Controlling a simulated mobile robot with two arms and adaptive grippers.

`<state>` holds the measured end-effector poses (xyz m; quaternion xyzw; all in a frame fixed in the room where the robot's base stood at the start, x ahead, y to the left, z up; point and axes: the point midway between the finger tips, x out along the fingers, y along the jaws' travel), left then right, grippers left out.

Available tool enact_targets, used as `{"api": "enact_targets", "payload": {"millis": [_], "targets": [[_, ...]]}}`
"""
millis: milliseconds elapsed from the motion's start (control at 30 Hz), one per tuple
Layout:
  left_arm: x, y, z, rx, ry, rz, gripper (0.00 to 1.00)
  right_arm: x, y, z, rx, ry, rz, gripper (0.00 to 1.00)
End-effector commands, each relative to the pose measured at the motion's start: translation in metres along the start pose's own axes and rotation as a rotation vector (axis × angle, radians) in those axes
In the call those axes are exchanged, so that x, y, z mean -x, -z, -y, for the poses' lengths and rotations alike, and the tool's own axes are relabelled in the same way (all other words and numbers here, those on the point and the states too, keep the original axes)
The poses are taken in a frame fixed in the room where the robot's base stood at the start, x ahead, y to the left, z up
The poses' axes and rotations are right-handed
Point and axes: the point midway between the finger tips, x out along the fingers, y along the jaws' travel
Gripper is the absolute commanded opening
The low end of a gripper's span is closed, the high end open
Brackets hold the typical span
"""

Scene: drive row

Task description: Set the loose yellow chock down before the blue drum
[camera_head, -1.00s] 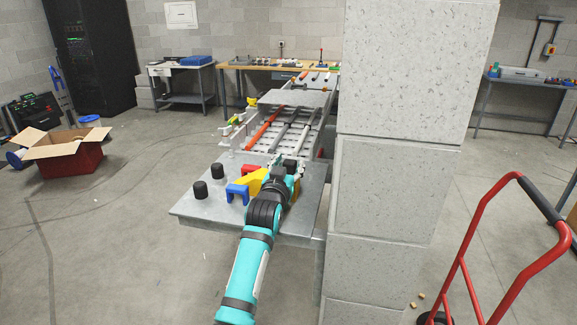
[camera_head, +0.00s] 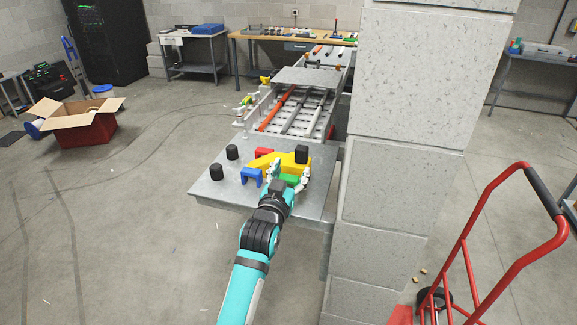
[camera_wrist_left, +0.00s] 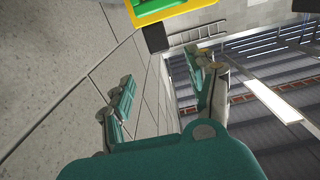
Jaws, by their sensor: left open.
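A yellow piece (camera_head: 265,161), which may be the loose chock, lies among coloured blocks on the grey table in the head view. A green block (camera_head: 289,180) lies just in front of it. My left gripper (camera_head: 288,177) is open at the near side of these pieces, its fingertips close to the green block; contact is unclear. The left wrist view shows the open fingers (camera_wrist_left: 165,92) with nothing between them and a yellow piece with green (camera_wrist_left: 175,8) at the top edge. I cannot pick out a blue drum for certain. My right gripper is out of view.
A blue bracket (camera_head: 251,176), a red block (camera_head: 264,153) and several black knobs (camera_head: 217,172) stand on the table (camera_head: 225,198). A conveyor (camera_head: 290,110) with rods runs behind.

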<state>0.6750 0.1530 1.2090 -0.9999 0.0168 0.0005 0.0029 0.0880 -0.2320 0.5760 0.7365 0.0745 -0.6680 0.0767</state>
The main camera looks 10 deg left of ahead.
Motion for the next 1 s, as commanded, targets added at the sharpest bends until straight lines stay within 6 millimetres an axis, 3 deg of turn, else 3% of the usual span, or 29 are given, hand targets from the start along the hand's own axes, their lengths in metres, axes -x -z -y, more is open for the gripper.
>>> {"api": "enact_targets", "payload": {"millis": [167,467,567,633,667,767,967,1000], "targets": [[0.016,0.000,0.000,-0.001,0.000,0.002,0.58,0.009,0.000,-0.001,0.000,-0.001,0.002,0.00],[0.019,-0.002,0.000,-0.001,0.000,0.002,0.58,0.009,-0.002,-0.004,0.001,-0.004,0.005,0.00],[0.030,-0.016,0.001,-0.010,-0.009,0.012,0.58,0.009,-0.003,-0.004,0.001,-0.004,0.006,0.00],[0.047,-0.036,0.000,-0.020,-0.026,0.029,0.58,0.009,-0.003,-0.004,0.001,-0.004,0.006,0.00],[0.056,-0.049,-0.001,-0.024,-0.036,0.041,0.58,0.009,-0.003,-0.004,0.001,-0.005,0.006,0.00],[0.085,-0.112,-0.006,-0.037,-0.075,0.132,0.58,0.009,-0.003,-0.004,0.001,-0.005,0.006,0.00],[0.132,-0.267,-0.012,-0.054,-0.115,0.415,0.58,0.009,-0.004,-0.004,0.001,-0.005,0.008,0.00],[0.147,-0.302,-0.012,-0.059,-0.121,0.482,0.58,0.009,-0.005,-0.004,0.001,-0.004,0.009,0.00]]}}
